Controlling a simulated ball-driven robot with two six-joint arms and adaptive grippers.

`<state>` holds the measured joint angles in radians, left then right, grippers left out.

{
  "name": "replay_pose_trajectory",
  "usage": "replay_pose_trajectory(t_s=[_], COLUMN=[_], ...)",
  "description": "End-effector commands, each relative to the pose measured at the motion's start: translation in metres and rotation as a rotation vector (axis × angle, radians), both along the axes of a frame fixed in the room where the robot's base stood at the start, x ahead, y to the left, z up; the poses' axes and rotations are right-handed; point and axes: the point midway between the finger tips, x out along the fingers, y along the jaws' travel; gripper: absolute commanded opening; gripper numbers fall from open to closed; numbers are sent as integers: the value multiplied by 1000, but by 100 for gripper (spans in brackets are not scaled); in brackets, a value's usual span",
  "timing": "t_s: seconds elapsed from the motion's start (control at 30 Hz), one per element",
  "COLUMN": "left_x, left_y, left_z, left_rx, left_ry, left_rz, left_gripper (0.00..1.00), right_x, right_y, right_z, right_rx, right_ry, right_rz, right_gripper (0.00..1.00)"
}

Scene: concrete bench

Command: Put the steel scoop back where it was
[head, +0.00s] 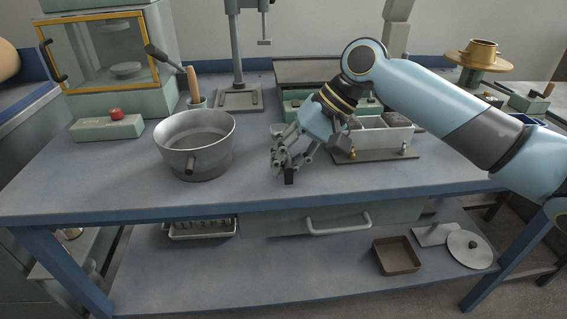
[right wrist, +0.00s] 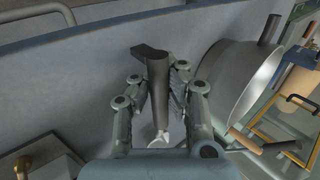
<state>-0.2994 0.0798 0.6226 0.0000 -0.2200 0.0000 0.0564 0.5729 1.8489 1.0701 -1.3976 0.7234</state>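My right gripper (head: 284,160) is low over the middle of the bench, near its front edge. In the right wrist view its fingers (right wrist: 160,85) close in on both sides of a dark handle, which I take to be the steel scoop's (right wrist: 157,75). A small shiny steel part shows at the handle's end nearer the palm. In the head view a short dark end (head: 289,177) sticks out below the fingertips; the fingers hide most of the scoop. I cannot tell whether it touches the bench. My left gripper is out of view.
A steel pan (head: 196,145) stands left of my right gripper and shows in the right wrist view (right wrist: 240,80). A white bin rack (head: 376,138) on a brown base stands to the right. A balance case (head: 105,55) and a green box with a red button (head: 108,127) are at left. The bench front is clear.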

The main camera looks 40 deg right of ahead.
Motion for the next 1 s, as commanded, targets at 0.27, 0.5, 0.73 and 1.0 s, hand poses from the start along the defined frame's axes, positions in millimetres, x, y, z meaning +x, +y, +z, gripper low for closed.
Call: replay_pose_trajectory(t_s=[0.27, 0.5, 0.73, 1.0], left_x=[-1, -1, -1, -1], left_y=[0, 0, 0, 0], left_z=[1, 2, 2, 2], left_rx=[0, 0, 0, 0], left_ry=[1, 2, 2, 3], left_rz=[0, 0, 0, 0], left_gripper=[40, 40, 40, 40], right_x=[0, 0, 0, 0], right_y=[0, 0, 0, 0], right_z=[-1, -8, -10, -11], right_rx=[1, 2, 1, 0], right_ry=[-1, 1, -1, -1], right_rz=[1, 0, 1, 1], right_gripper=[0, 0, 9, 29])
